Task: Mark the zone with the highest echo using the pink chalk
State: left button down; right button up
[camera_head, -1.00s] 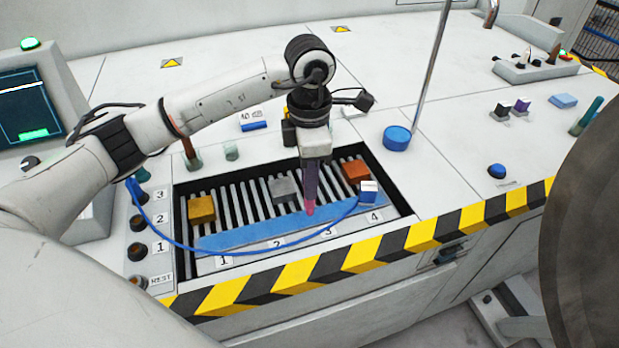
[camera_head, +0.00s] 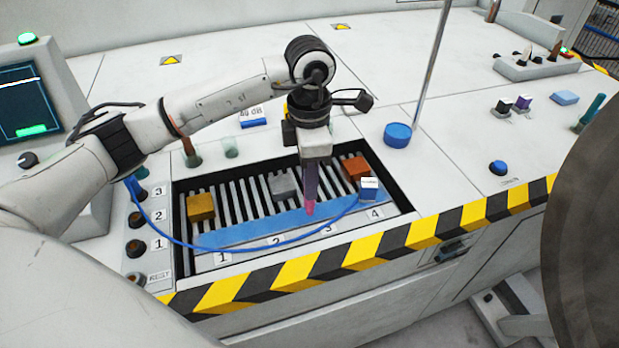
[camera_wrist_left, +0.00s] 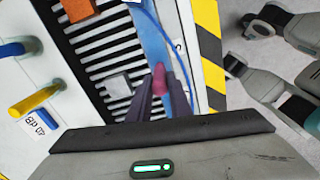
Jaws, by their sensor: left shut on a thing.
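My left gripper (camera_head: 310,190) points down over the slatted tray and is shut on the pink chalk (camera_head: 310,208), whose tip is at the blue strip (camera_head: 250,231) near label 3. I cannot tell whether the tip touches the strip. The pink chalk also shows between the dark fingers in the left wrist view (camera_wrist_left: 159,80). The strip runs along zone labels 1 (camera_head: 222,257), 2 (camera_head: 276,241), 3 (camera_head: 328,229) and 4 (camera_head: 375,213). A small blue-and-white probe block (camera_head: 370,188) with a blue cable stands at zone 4. My right gripper is not in view.
Yellow (camera_head: 200,207), grey (camera_head: 283,186) and orange (camera_head: 356,168) blocks sit on the slats. The blue cable (camera_head: 250,246) loops across the tray's front. A screen (camera_head: 25,102) stands at left. A blue cylinder (camera_head: 397,135) and a thin pole (camera_head: 430,65) are right of the arm.

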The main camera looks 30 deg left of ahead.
pick_arm(q)
jog(key=shift+w+d, duration=0.3)
jog(key=shift+w, duration=0.05)
jog(key=shift+w+d, duration=0.1)
jog(key=shift+w+d, duration=0.3)
dwell(0.3)
jog(key=shift+w+d+b, duration=0.1)
jog(key=shift+w+b, duration=0.05)
jog(key=shift+b, duration=0.15)
jog(key=shift+w+d, duration=0.2)
jog(key=shift+w+d, duration=0.1)
jog(key=shift+w, duration=0.05)
